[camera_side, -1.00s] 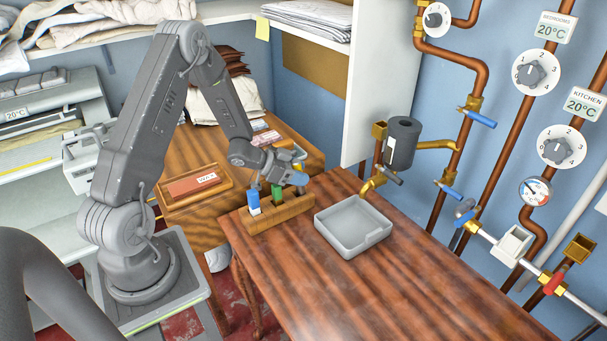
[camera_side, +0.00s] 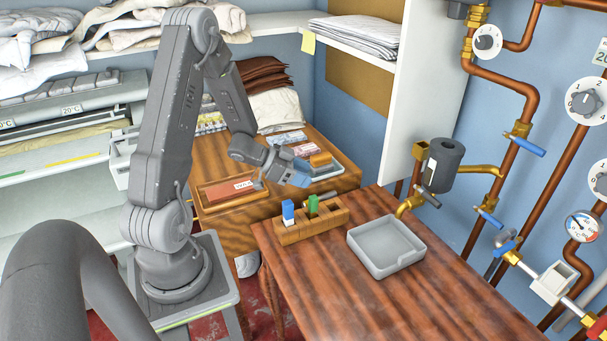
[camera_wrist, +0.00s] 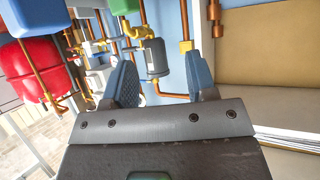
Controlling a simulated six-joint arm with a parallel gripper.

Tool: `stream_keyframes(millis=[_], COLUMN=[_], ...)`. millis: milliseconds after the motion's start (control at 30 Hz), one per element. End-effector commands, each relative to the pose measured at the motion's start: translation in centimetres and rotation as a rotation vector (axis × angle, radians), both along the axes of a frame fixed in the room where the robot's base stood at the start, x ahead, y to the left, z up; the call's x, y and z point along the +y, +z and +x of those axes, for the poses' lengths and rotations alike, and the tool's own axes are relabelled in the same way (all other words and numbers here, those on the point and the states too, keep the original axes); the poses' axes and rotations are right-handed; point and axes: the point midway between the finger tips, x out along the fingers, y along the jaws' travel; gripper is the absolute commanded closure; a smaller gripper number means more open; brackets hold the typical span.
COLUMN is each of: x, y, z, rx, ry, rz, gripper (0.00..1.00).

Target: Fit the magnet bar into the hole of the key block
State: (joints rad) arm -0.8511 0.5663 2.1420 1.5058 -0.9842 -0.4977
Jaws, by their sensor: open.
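A wooden block (camera_side: 296,235) with a row of holes lies on the front table. A blue bar (camera_side: 288,211) with a white lower part and a green bar (camera_side: 312,205) stand upright in it. The block's right part shows dark openings with no bar standing out. I cannot tell which bar is the magnet bar. My gripper (camera_side: 297,175) is in the air above and behind the block, apart from both bars. In the wrist view its two blue finger pads (camera_wrist: 158,72) are spread, with nothing held between them.
A grey open tray (camera_side: 385,247) stands right of the block. On the rear table are a wooden tray (camera_side: 230,190) and a small tray (camera_side: 327,173) with an orange block (camera_side: 320,160). A brass tap (camera_side: 408,205) and copper pipes line the right wall. The front table's near part is clear.

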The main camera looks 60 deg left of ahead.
Motion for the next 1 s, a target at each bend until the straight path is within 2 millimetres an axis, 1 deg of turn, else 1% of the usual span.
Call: stream_keyframes(millis=[133,300,333,533,633,733,833,900,1000], x=[0.0,0.0,0.0,0.0,0.6,2.4,5.1,6.9,8.6], y=[0.0,0.0,0.0,0.0,-0.2,-0.7,-1.2,-1.5,-1.8], z=[0.0,0.0,0.0,0.1,0.6,2.0,3.6,4.3,4.5], rx=[0.000,0.000,0.000,0.000,0.008,0.037,0.111,0.194,0.344], ry=[0.000,0.000,0.000,0.001,0.029,0.114,0.247,0.344,0.460], rz=[0.000,0.000,0.000,0.002,0.035,0.135,0.274,0.364,0.449], gripper=[0.49,0.65,0.67,0.67,0.67,0.67,0.67,0.67,0.67])
